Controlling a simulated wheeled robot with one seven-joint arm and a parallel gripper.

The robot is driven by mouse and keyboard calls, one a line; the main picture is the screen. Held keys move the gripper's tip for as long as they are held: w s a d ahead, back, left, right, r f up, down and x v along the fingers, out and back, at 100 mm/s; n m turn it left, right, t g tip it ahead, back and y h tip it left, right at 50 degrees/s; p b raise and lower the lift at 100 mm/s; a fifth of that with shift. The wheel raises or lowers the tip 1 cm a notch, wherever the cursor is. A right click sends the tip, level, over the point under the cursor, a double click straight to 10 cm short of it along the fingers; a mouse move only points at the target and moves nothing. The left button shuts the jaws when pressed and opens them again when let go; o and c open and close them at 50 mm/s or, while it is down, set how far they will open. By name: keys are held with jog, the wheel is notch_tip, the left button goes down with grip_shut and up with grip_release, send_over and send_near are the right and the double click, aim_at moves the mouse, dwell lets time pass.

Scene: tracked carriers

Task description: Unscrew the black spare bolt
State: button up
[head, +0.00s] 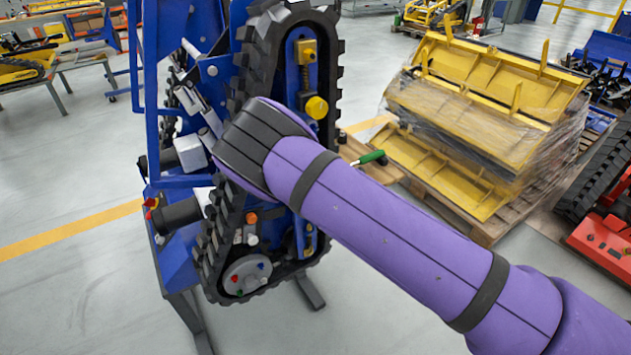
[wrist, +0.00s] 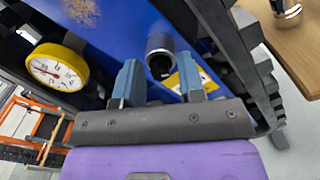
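I cannot make out a black bolt for certain in either view. In the wrist view my gripper (wrist: 160,75) is open, its two blue-grey fingers apart. A dark metal cylinder with a hollow end (wrist: 160,50) shows between and beyond the fingertips, against a blue panel (wrist: 120,25); I cannot tell whether it touches them. In the head view my arm hides my gripper and part of the tracked carrier (head: 215,260). Low on the carrier are an orange cap (head: 251,217), a white cap (head: 252,240) and a grey disc (head: 246,279) with small coloured bolts.
A yellow-rimmed gauge (wrist: 55,68) is left of my gripper. Black track (wrist: 232,40) runs close on its right, with a wooden surface (wrist: 300,50) beyond. In the head view a green-handled tool (head: 372,157) lies behind my arm, near stacked yellow panels (head: 490,100).

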jog(key=m, duration=2.9)
grip_shut()
